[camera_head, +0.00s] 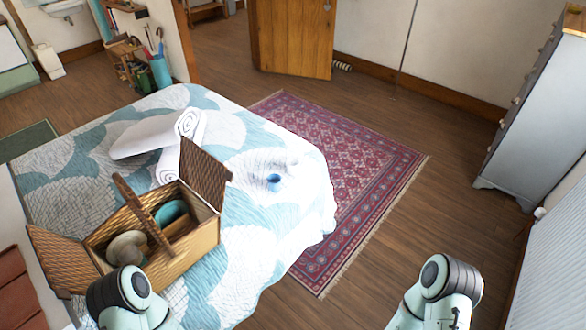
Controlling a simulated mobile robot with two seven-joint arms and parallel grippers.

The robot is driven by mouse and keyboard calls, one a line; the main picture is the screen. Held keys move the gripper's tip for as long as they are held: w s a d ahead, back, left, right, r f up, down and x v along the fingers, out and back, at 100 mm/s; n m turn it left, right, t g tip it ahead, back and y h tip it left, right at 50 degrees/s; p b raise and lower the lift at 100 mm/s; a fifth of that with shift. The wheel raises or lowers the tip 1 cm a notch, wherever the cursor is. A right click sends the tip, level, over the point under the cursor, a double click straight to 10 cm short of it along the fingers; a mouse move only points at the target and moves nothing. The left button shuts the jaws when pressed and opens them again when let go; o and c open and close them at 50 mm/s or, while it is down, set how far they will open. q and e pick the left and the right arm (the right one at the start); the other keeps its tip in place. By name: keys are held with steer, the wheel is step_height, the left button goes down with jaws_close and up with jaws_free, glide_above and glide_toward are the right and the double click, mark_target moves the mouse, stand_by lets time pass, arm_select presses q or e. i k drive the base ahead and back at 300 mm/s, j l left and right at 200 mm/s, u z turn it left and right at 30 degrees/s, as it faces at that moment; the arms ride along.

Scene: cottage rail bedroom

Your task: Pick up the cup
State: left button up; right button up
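A small blue object that looks like the cup (274,182) sits on the quilt of the bed (245,260), right of the wicker basket and close to the bed's right end. It is small in view, so its handle and exact shape cannot be made out. The head view shows only rounded mint and black parts of my two arms at the bottom edge, one at lower left and one at lower right. Neither gripper shows, and nothing of mine touches the cup.
An open wicker picnic basket (185,255) with raised lids and a handle stands on the bed, holding a teal item (170,212) and a pale round item (127,248). Rolled white towels (150,135) lie behind it. A red rug (345,170) and bare floor lie right of the bed.

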mark_target(273, 179)
steer(key=l+u, duration=0.1)
steer(key=u, duration=0.35)
steer(key=i+l+u, duration=0.1)
steer(key=u, duration=0.35)
steer(key=l+u, duration=0.25)
steer(key=u, duration=0.2)
steer(key=l+u, duration=0.3)
steer(key=l, duration=0.2)
steer(key=l+u, duration=0.3)
steer(key=l, duration=0.2)
steer(key=k, duration=0.05)
